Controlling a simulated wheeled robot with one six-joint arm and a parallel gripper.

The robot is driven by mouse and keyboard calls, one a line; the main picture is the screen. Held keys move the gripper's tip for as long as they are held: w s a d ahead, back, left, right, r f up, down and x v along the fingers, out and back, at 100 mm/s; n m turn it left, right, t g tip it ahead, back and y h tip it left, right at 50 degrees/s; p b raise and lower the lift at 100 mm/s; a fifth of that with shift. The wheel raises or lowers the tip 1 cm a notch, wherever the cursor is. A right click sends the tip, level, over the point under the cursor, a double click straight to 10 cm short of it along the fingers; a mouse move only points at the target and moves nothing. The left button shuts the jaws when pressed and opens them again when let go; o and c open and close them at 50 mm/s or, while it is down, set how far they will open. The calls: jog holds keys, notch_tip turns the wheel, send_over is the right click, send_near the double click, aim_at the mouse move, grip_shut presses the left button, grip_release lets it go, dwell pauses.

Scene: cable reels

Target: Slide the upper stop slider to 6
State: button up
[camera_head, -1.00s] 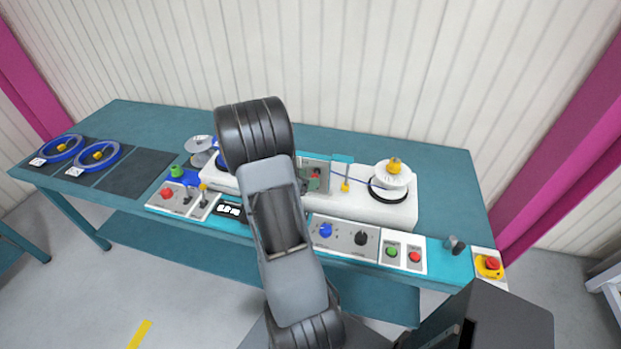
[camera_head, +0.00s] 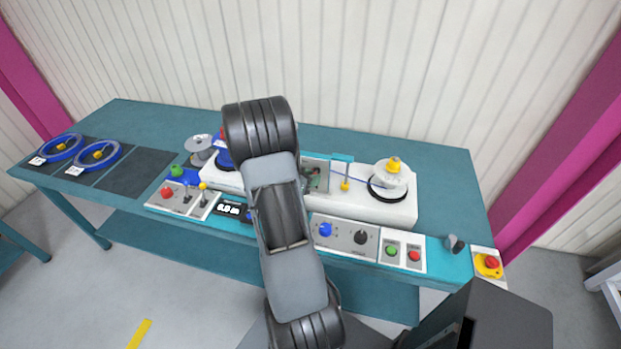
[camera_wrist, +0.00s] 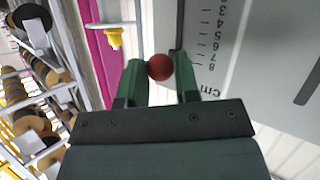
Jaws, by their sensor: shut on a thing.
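The stop slider's round red knob (camera_wrist: 160,67) shows in the wrist view between the two green fingertips of my gripper (camera_wrist: 161,80), which is shut on it. The knob is beside a grey plate with a printed cm scale (camera_wrist: 214,45), upside down in this view. It is nearly level with the 8 mark; the slanted view makes the exact reading uncertain. A dark slot edge runs along the scale. In the head view the grey guide panel (camera_head: 317,170) is partly hidden by my arm, and the knob cannot be made out there.
A white reel with a yellow top (camera_head: 390,180) stands right of the panel. A yellow-tipped guide (camera_head: 346,185) is between them. Along the front are a blue knob (camera_head: 325,230), a black knob (camera_head: 360,237), green and red buttons, and a red emergency stop (camera_head: 491,262).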

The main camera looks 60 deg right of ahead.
jog(key=shift+c, duration=1.4)
jog(key=shift+o, duration=1.4)
jog(key=shift+c, duration=1.2)
